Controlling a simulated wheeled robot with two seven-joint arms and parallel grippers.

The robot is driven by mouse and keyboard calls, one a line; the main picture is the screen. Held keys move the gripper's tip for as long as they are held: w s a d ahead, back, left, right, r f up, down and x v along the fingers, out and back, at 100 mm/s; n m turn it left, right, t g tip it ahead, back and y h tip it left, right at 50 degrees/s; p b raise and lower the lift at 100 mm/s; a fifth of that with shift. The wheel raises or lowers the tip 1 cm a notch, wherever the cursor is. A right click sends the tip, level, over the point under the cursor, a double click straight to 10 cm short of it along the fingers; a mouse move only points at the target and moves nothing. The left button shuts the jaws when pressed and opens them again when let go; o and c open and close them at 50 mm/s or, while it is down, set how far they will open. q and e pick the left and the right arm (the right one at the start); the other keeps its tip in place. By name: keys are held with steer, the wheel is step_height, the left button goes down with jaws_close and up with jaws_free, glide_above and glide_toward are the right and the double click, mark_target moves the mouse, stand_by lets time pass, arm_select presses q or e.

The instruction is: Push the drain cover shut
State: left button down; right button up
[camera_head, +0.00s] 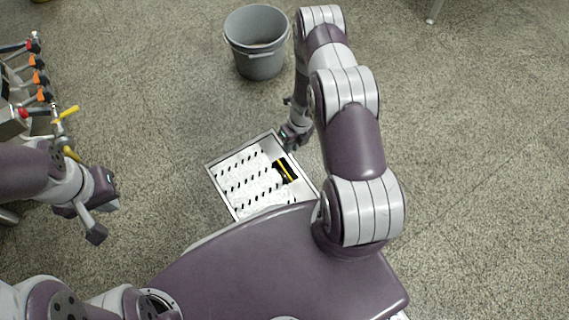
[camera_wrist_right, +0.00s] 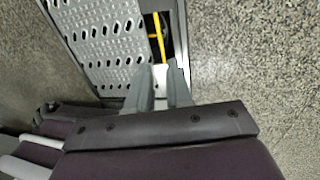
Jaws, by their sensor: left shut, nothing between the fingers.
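The drain cover (camera_head: 245,175) is a pale, perforated metal plate inside a rectangular floor frame; it also shows in the right wrist view (camera_wrist_right: 105,40). A dark gap (camera_head: 291,162) lies open along its right side, with a yellow strip (camera_head: 285,173) in it. My right gripper (camera_head: 285,143) is low at the frame's far edge, close to the gap. In the right wrist view its two fingers (camera_wrist_right: 161,85) stand slightly apart, with a light metal piece between them; whether they grip it is unclear. My left gripper (camera_head: 94,226) is shut and empty, left of the drain.
A grey bucket (camera_head: 257,62) stands on the floor beyond the drain. At the left edge is equipment with orange, red and yellow valve handles (camera_head: 40,78), near my left arm. The speckled floor is clear on the right.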

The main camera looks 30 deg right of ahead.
mark_target(284, 169)
steer(key=f+b, duration=0.2)
steer(key=f, duration=0.2)
steer(key=a+f+b, duration=0.1)
steer(key=f+b, duration=0.2)
steer(key=f, duration=0.1)
steer(key=a+f+b, duration=0.1)
steer(key=f+b, duration=0.2)
steer(key=f, duration=0.1)
steer(key=shift+s+a, duration=0.1)
steer(key=shift+a, duration=0.05)
steer(key=shift+r, duration=0.1)
jaws_close()
stand_by(0.6)
